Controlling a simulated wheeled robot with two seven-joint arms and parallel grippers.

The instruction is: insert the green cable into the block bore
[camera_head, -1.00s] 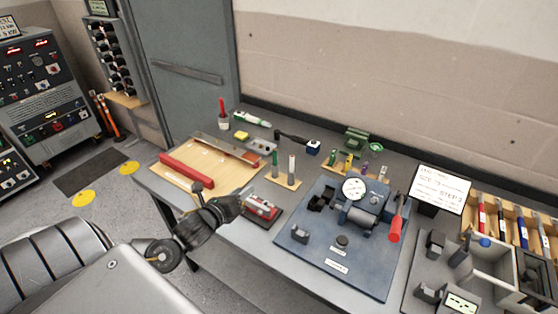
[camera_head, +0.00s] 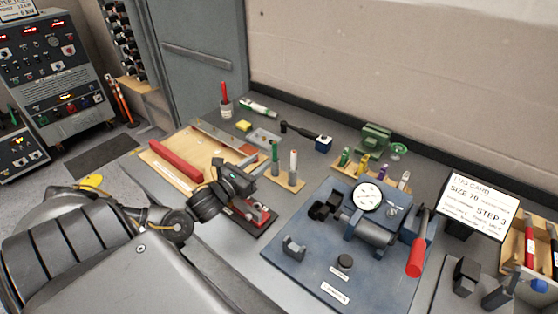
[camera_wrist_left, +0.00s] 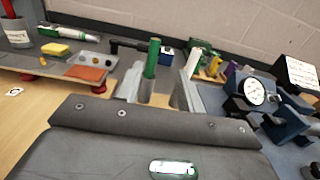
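The green cable (camera_head: 275,157) stands upright in a small wooden stand (camera_head: 289,183), left of a white-topped one (camera_head: 293,165). My left gripper (camera_head: 254,171) is just left of the green cable in the head view. In the left wrist view its two grey fingers are apart, and the green cable (camera_wrist_left: 152,58) shows upright in the gap between them. I see no grip on it; the cable's lower part is partly hidden. A red and grey block-like fixture (camera_head: 262,217) sits below the gripper. I cannot tell which part holds the bore. My right gripper is not in view.
A blue base plate (camera_head: 318,262) carries a press with a gauge (camera_head: 367,197) and a red-handled lever (camera_head: 416,254). A wooden board with a red bar (camera_head: 176,160) lies left. A sign card (camera_head: 480,207) stands right. Several coloured pieces stand in a rack behind.

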